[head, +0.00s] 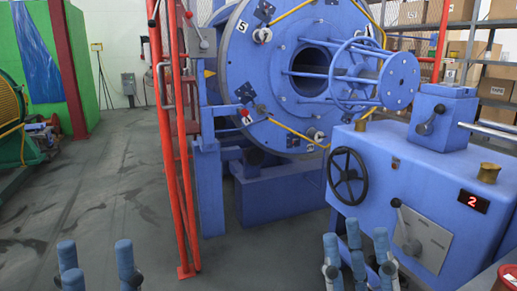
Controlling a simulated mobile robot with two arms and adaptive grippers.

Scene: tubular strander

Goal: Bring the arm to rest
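My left gripper (97,254) shows at the bottom left edge. Its blue-grey fingers stand upright and apart, with bare floor between them. My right gripper (356,250) shows at the bottom, right of the middle, in front of the blue machine cabinet (410,180). Its fingers also stand upright and apart, and I see nothing held between them. The palms of both grippers and most of both arms are below the picture.
The blue strander (270,75) has a round face with a handwheel. The cabinet carries a black handwheel (347,176), a lever and a red "2" display (473,201). A red guard frame (178,150) stands left of it. Open grey floor (100,190) lies left. Shelves with boxes (495,88) stand behind.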

